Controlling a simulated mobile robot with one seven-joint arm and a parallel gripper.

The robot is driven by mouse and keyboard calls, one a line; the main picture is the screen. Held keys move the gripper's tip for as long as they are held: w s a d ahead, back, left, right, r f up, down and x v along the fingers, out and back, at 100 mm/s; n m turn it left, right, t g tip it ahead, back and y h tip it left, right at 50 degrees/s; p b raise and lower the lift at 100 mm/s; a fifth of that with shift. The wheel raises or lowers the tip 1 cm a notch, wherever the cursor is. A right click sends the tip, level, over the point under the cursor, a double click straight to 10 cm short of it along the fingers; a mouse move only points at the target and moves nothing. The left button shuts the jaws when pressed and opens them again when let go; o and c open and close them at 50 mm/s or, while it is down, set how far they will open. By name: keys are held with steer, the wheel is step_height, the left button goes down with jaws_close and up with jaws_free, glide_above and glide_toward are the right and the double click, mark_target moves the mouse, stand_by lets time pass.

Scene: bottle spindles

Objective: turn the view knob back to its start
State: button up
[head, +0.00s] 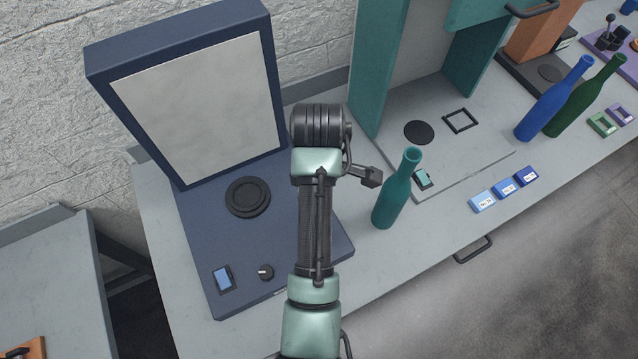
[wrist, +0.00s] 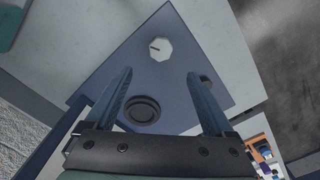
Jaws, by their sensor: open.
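The view knob (head: 265,272) is a small dark knob with a light mark, near the front of the blue viewer's base (head: 215,240). In the wrist view the knob (wrist: 160,49) shows a pale many-sided face with a short dark mark on its left part. My gripper (wrist: 160,73) is open and empty. Its two fingers are wide apart and the knob appears just beyond the fingertips, between their lines, not touched as far as I can tell. In the head view my arm hides the fingers.
A round black disc (head: 248,197) lies on the base and a blue display (head: 222,279) sits left of the knob. The large grey screen (head: 200,110) stands behind. A teal bottle (head: 397,190) stands upright right of my arm. Blue labelled blocks (head: 504,189) lie farther right.

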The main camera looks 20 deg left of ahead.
step_height(320, 180, down, 12)
steer(key=shift+s+f, duration=0.15)
steer(key=shift+f, duration=0.1)
stand_by(0.3)
steer(key=c, duration=1.4)
